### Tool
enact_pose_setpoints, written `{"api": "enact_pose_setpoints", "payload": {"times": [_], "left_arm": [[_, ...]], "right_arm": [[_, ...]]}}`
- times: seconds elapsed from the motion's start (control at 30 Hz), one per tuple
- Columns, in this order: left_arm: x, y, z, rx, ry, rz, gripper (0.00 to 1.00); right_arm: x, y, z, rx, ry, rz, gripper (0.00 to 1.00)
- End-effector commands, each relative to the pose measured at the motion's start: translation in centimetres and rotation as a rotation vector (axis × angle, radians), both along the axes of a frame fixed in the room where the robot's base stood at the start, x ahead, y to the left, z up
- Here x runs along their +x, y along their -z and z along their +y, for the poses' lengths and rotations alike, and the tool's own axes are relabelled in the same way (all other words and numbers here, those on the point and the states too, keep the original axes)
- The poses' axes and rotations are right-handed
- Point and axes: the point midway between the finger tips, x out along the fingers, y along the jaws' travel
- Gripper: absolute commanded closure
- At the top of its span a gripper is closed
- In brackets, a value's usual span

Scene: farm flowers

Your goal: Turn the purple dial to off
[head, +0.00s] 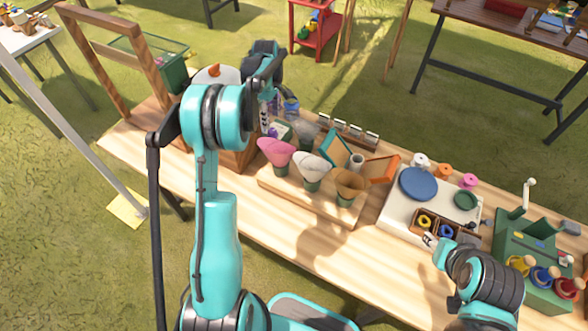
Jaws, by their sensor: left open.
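A small purple part, which looks like the purple dial (273,132), shows on a small white-topped device (285,131) behind the pink paper cone. My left gripper (278,113) is open just above and beside it and partly hides it. I cannot tell whether the fingers touch the dial or which way it points. My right gripper (431,241) is low over the right part of the table, near the small wooden tray. Its fingers are too small and covered to show whether they are open or shut.
A wooden stand holds pink, white and brown cones (311,170). A white board (394,207) bears a blue disc (418,184) and colored spools. A green box (530,247) stands at the right. A wooden frame (118,50) rises at the left. Bare tabletop (290,225) lies in front.

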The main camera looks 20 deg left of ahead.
Motion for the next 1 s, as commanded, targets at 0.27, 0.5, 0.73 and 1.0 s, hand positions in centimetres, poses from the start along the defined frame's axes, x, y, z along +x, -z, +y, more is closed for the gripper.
{"api": "enact_pose_setpoints", "payload": {"times": [0.27,0.5,0.73,1.0], "left_arm": [[-1.5,-3.8,-2.6,0.020,0.141,-0.050,0.51],[-3.8,-5.8,-5.8,0.052,0.321,-0.112,0.51],[-6.5,-7.1,-8.7,0.089,0.490,-0.171,0.51],[-10.3,-7.7,-11.8,0.141,0.687,-0.235,0.51]], "right_arm": [[0.0,1.0,0.0,0.000,0.000,0.000,0.60],[0.0,2.4,0.0,0.000,0.000,0.000,0.60],[0.0,3.8,0.0,0.000,0.000,0.000,0.60],[0.0,5.4,0.0,0.000,0.000,0.000,0.60]]}}
